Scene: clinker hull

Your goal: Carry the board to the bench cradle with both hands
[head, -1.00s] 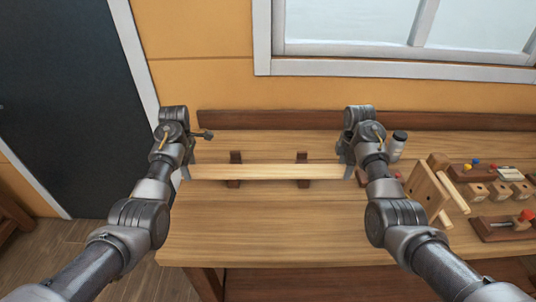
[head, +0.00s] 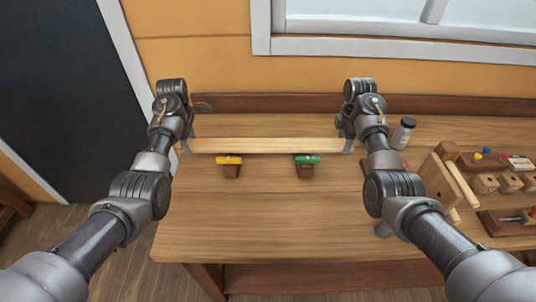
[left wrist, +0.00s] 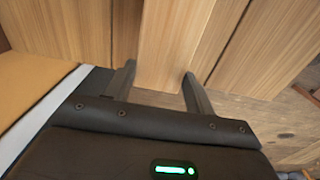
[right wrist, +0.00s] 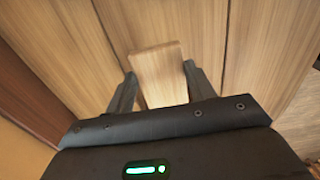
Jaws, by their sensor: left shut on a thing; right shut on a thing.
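A long, pale wooden board (head: 265,145) spans level between my two grippers. My left gripper (head: 185,146) is shut on its left end, and the left wrist view shows the board (left wrist: 165,45) between the fingers. My right gripper (head: 347,146) is shut on its right end, and the board's squared end (right wrist: 160,75) shows between the fingers in the right wrist view.
The wooden bench (head: 260,220) is clear in front of the cradle. A dark-capped bottle (head: 403,133) stands beyond my right forearm. An upright wooden block (head: 440,182) and several small tools and blocks fill the right side. A low wooden ledge runs along the back.

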